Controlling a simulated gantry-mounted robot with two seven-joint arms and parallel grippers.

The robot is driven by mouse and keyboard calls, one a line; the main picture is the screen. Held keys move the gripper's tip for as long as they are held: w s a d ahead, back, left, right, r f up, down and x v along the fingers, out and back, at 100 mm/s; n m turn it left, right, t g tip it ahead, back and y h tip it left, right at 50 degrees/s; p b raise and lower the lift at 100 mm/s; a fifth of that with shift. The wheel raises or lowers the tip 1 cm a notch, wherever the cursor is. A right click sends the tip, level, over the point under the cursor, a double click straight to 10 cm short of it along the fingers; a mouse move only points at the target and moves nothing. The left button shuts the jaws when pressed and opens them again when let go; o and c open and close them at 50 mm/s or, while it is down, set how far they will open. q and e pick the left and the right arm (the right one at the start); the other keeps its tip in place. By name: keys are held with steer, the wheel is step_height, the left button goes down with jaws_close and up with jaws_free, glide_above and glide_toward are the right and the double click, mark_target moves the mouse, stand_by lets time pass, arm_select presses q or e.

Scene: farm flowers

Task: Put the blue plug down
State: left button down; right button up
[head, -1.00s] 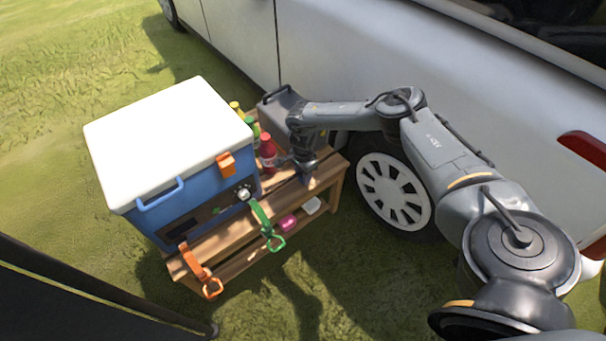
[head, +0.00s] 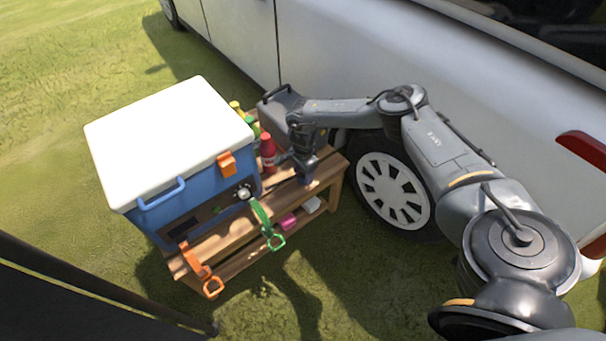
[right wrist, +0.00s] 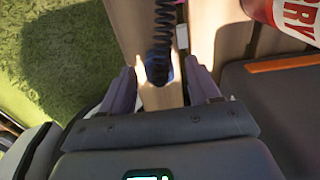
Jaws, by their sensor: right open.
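My right gripper (head: 304,176) is over the right end of the wooden bench (head: 328,172), pointing down. In the right wrist view my right gripper (right wrist: 160,92) is open, its two purple-grey fingers apart. A small part of the blue plug (right wrist: 169,72) shows between the fingers, at the lower end of a black coiled cable (right wrist: 163,30). It appears to be at the bench top, with space on both sides. In the head view the plug is hidden or too small to make out. My left gripper is not in view.
A blue cooler with a white lid (head: 170,140) stands on the bench, with a red bottle (head: 267,150) beside it. A green strap (head: 262,218) and an orange strap (head: 200,270) hang in front. A grey box (head: 280,104) and a car (head: 360,70) are behind.

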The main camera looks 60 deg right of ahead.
step_height(320, 180, up, 10)
steer(key=r+p, duration=0.1)
steer(key=p, duration=0.4)
steer(key=w+a+f+m+t+y, duration=0.15)
steer(key=a+f, duration=0.25)
steer(key=a, duration=0.9)
steer(key=w+a+f+m+t+y, duration=0.1)
steer(key=a+f+m, duration=0.25)
steer(key=a, duration=1.05)
steer(key=s+a+r+m+t+y, duration=0.15)
steer(key=a+m, duration=0.25)
steer(key=a, duration=0.6)
steer(key=s+a+r+m+t+y, duration=0.1)
steer(key=s+a+m, duration=0.3)
steer(key=a, duration=0.6)
step_height(320, 180, up, 7)
steer(key=s+m+t+h, duration=0.1)
steer(key=s+m+t, duration=0.15)
steer(key=m, duration=1.25)
steer(key=s+d+r+m+g+h, duration=0.1)
steer(key=s+d+m+g+h, duration=0.2)
steer(key=s+d+m, duration=1)
steer(key=d+m+g, duration=0.1)
steer(key=m, duration=0.6)
steer(key=shift+s+d+h, duration=0.25)
steer(key=shift+d+h, duration=0.05)
steer(key=shift+h, duration=0.1)
steer(key=shift+r, duration=0.15)
